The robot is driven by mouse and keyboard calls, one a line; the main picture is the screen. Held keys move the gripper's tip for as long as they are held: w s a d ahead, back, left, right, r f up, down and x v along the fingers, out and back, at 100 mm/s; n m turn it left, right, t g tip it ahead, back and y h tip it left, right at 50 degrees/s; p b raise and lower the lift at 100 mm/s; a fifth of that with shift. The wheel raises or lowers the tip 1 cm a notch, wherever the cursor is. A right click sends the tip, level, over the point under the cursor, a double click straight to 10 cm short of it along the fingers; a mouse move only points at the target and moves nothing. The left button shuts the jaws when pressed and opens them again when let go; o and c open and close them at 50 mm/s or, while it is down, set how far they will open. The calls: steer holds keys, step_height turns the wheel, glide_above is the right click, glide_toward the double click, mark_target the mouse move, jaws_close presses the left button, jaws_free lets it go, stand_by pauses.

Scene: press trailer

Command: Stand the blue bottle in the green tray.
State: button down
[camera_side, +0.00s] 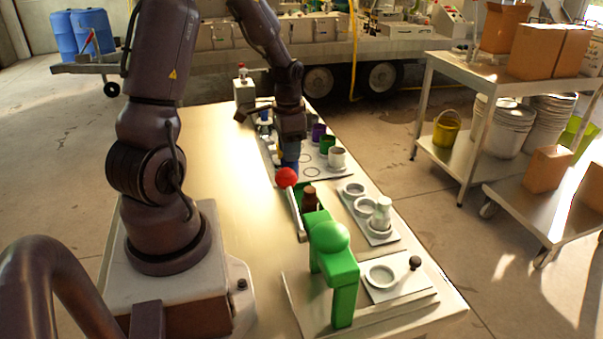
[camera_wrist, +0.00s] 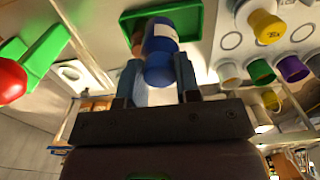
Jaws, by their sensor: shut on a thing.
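The blue bottle (camera_wrist: 160,45) is between the two fingers of my gripper (camera_wrist: 158,72) in the wrist view, and the gripper is shut on it. In the side view the blue bottle (camera_side: 290,151) hangs below my gripper (camera_side: 290,138), roughly upright. The green tray (camera_wrist: 196,20) lies beyond the bottle in the wrist view. In the side view the green tray (camera_side: 298,190) is partly hidden behind a red ball and its lever. A brown bottle (camera_side: 309,198) stands at the tray. I cannot tell the gap between the blue bottle and the tray.
A green press (camera_side: 330,255) with a red-knobbed lever (camera_side: 286,178) stands in front of the tray. Purple, green and white cups (camera_side: 337,157) stand on a marked board to the right. White rings and a jar (camera_side: 381,215) sit on plates along the table's right edge. The table's left half is clear.

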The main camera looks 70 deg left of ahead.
steer(key=shift+w+a+f, duration=0.55)
steer(key=shift+w+f, duration=0.05)
steer(key=shift+f, duration=0.9)
steer(key=shift+w+a+f, duration=0.6)
steer(key=shift+w+f, duration=0.05)
steer(key=shift+f, duration=0.85)
steer(key=shift+w+a+f, duration=0.55)
steer(key=shift+w+f, duration=0.05)
steer(key=shift+f, duration=0.9)
steer(key=shift+f, duration=0.15)
steer(key=c, duration=0.8)
jaws_free()
